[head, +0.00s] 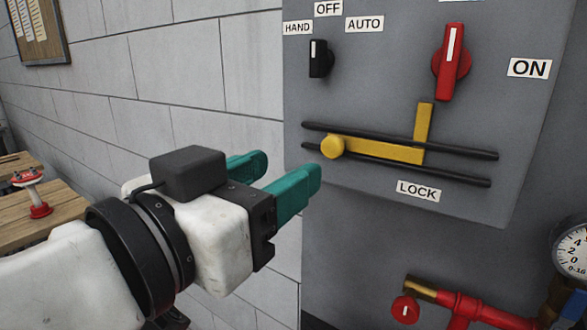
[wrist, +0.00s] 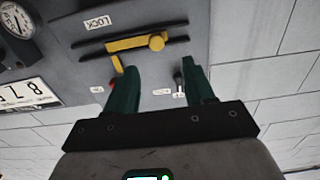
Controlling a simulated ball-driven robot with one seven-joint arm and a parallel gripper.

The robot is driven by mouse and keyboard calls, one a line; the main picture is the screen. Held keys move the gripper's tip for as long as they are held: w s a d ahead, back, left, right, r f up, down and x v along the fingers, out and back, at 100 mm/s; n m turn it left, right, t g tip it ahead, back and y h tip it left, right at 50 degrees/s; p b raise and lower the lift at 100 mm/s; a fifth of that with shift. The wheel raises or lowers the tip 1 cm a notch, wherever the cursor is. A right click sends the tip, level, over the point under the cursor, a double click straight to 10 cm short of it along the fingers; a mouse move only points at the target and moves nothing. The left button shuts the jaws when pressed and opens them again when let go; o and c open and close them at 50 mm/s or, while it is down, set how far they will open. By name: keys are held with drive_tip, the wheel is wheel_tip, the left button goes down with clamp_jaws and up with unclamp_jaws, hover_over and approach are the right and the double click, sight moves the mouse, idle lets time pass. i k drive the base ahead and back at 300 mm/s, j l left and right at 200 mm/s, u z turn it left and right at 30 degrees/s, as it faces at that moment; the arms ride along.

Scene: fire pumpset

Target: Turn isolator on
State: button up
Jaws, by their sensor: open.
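The red isolator handle (head: 451,62) is on the grey panel in the head view, upright with its white stripe pointing up. An ON label (head: 529,68) is to its right, and a partly cut-off label is above it. A yellow lock bar (head: 375,149) with a round knob lies between two black rails below; its upright arm reaches up under the handle. In the wrist view the lock bar (wrist: 135,44) shows upside down, and the handle is mostly hidden by a finger. My gripper (head: 290,166) is open and empty, left of and below the lock bar, apart from the panel.
A black selector switch (head: 318,58) with HAND and AUTO labels is on the panel's upper left. Red pipework (head: 470,308) and a pressure gauge (head: 572,250) are at lower right. A wooden table (head: 60,215) with a red valve stands at left by the block wall.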

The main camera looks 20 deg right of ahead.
sight(452, 61)
drive_tip(key=k+j, duration=0.2)
drive_tip(key=j, duration=0.2)
drive_tip(key=k+j, duration=0.2)
drive_tip(key=j, duration=0.2)
drive_tip(key=k+j, duration=0.2)
drive_tip(key=j, duration=0.2)
